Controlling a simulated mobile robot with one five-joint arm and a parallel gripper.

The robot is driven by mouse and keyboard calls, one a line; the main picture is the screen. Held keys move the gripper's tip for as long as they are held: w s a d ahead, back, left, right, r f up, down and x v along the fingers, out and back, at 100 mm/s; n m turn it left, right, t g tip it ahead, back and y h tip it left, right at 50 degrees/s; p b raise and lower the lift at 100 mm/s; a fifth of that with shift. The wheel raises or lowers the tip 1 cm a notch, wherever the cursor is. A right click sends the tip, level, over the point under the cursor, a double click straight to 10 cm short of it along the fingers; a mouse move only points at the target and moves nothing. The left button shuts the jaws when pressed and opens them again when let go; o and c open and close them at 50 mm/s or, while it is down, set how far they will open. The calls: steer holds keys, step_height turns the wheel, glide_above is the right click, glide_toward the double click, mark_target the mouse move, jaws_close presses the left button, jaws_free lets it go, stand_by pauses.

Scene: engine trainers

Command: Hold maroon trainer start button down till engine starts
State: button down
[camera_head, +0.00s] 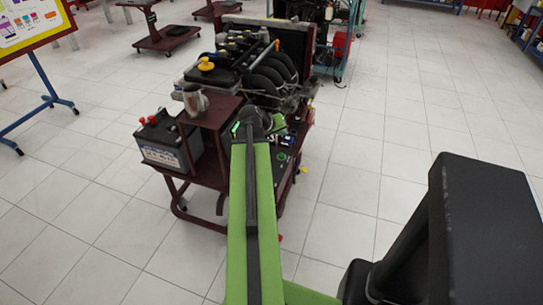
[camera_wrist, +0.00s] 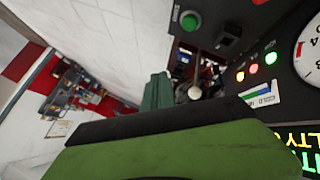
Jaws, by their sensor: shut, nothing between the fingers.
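The maroon trainer (camera_head: 207,129) stands ahead of me in the head view, with an engine (camera_head: 262,65) on top. Its dark control panel is partly hidden behind my green arm. In the wrist view the panel (camera_wrist: 285,85) shows a round green button (camera_wrist: 190,20) near the top and a dark button (camera_wrist: 228,35) beside it. My gripper (camera_wrist: 157,92) is shut and empty, and shows below and left of the green button, apart from it in the picture. In the head view my gripper (camera_head: 248,125) is over the trainer's near side. I cannot tell which button is the start button.
A battery (camera_head: 168,140) with red caps and a metal jug (camera_head: 194,100) are on the trainer's left. The wrist view shows lit lamps (camera_wrist: 254,68) and a gauge (camera_wrist: 308,50). A board on a blue stand (camera_head: 48,98) is at left.

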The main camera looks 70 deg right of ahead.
mark_target(280, 157)
steer(key=shift+w, duration=0.15)
step_height(280, 157, down, 9)
steer(key=b, duration=0.8)
steer(key=shift+w+a+r+b, duration=0.1)
steer(key=shift+b, duration=0.3)
stand_by(1.3)
steer(key=shift+f+b, duration=0.45)
steer(key=shift+b, duration=0.05)
steer(key=shift+a+f+b, duration=0.1)
steer(key=shift+f+b, duration=0.5)
steer(key=shift+f, duration=0.05)
stand_by(1.5)
stand_by(1.2)
steer(key=shift+r+p, duration=1.05)
